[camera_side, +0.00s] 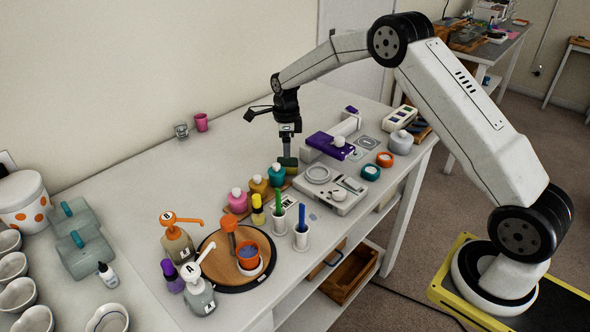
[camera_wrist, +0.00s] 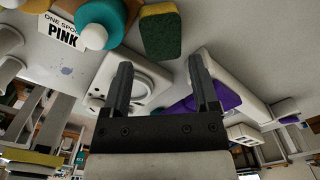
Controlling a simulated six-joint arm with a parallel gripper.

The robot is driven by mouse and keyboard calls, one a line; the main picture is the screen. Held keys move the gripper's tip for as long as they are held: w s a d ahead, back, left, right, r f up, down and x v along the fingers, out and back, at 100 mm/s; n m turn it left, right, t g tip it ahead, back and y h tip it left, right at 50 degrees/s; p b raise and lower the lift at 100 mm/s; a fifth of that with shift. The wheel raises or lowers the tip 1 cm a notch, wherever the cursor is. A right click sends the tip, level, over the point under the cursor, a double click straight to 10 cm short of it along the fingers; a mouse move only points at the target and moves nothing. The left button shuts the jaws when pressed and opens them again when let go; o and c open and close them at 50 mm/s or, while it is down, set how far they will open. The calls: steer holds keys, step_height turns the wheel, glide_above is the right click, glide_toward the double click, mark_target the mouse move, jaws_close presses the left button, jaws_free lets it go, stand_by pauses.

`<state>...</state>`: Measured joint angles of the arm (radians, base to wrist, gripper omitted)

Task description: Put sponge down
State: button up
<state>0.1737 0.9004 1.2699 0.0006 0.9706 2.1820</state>
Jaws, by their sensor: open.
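The sponge (camera_wrist: 160,32), green with a yellow layer, lies on the white table just beyond my fingertips in the wrist view. In the side view the sponge (camera_side: 288,163) shows as a small dark green piece right below my gripper (camera_side: 287,149). In the wrist view my gripper (camera_wrist: 160,64) has its two dark fingers spread apart, with nothing between them. The sponge appears clear of both fingers. Whether the fingertips are close above it or farther off is hard to tell.
Teal (camera_side: 276,173), orange and pink bottles stand close left of the sponge. A grey scale (camera_side: 334,190) and a purple item (camera_side: 330,144) sit to the right. A round wooden board (camera_side: 209,247) holds an orange cup in front.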

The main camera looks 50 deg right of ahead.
mark_target(288, 164)
step_height(288, 164, up, 6)
steer(key=shift+r, duration=0.2)
stand_by(0.7)
steer(key=s+a+n+t, duration=0.1)
steer(key=s+a+n, duration=0.2)
steer(key=s+n, duration=0.6)
steer(key=s+a+f+n, duration=0.1)
steer(key=s+a+n, duration=0.2)
steer(key=s+n, duration=0.6)
steer(key=s+a+n+t, duration=0.1)
steer(key=s+a+n, duration=0.2)
steer(key=s+n, duration=0.6)
steer(key=shift+s+a+f+t, duration=0.3)
steer(key=shift+a+f, duration=0.1)
steer(key=shift+o, duration=0.4)
